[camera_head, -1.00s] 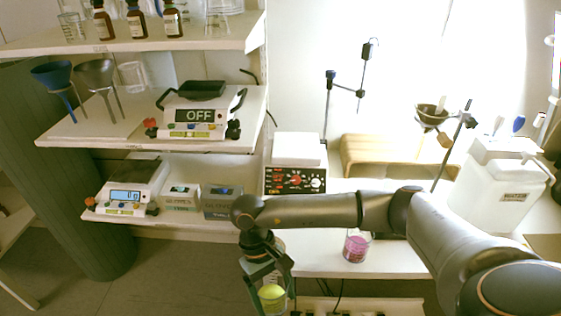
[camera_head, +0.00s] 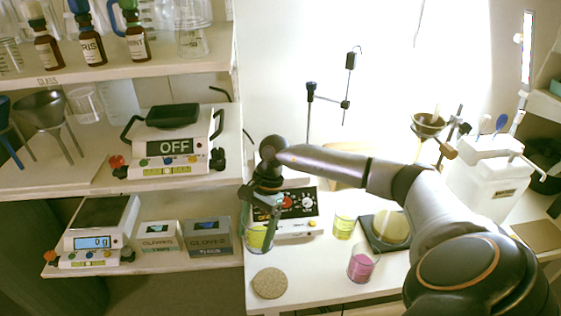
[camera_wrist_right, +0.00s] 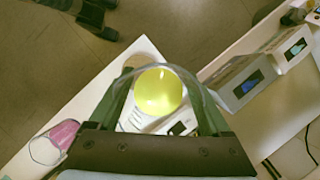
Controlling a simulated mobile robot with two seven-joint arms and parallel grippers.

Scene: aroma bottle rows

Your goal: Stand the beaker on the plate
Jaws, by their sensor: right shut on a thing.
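My right gripper (camera_head: 259,221) is shut on a glass beaker with yellow liquid (camera_head: 257,241) and points down. The beaker is held upright, in front of the left end of the white hot plate device (camera_head: 297,224) with a dark knob panel. My gripper and arm hide part of that device's top. In the right wrist view the yellow liquid (camera_wrist_right: 158,91) shows between the two fingers, with a white device (camera_wrist_right: 141,121) partly visible below. I cannot tell the exact gap beneath the beaker. My left gripper is not in view.
A round cork mat (camera_head: 270,283) lies at the bench's front left. A second yellow beaker (camera_head: 344,226), a pink beaker (camera_head: 361,263) and a dark square base with a pale disc (camera_head: 391,228) stand to the right. Shelves with a balance (camera_head: 95,232) and boxes (camera_head: 207,237) are left.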

